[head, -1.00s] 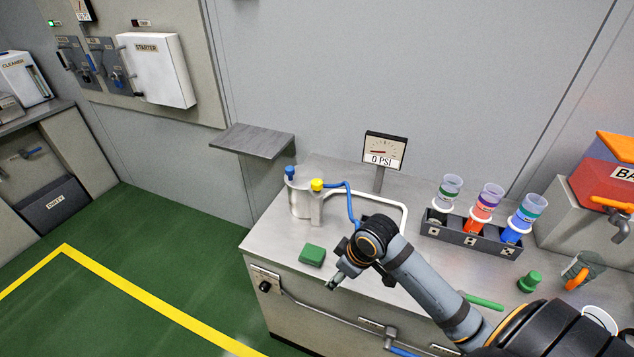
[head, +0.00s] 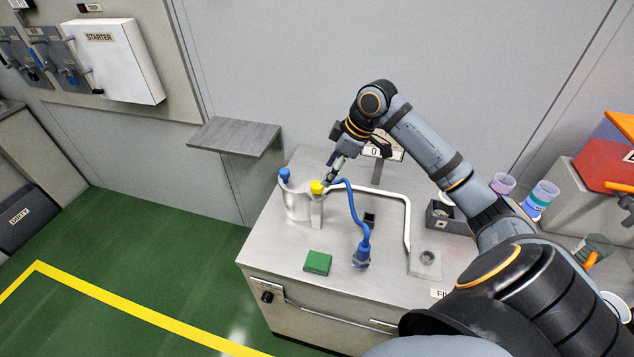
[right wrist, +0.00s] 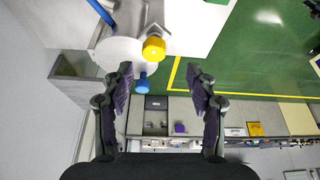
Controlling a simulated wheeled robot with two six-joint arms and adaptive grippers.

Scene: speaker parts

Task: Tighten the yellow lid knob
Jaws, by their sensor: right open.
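The yellow lid knob (head: 317,187) sits on top of a post beside the silver pot (head: 297,203) on the steel counter. It also shows in the right wrist view (right wrist: 154,47), ahead of the fingers. My right gripper (head: 328,178) is open, just above and to the right of the knob in the head view. In the right wrist view the two fingers of this gripper (right wrist: 160,88) stand apart with nothing between them, and the knob lies beyond their tips. I cannot tell whether a finger touches it. My left gripper is not in view.
A blue knob (head: 284,175) stands on the pot's left side. A blue hose (head: 351,207) runs from near the yellow knob to a blue fitting (head: 362,254). A green block (head: 317,263) lies at the counter's front. A grey shelf (head: 233,136) juts from the wall.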

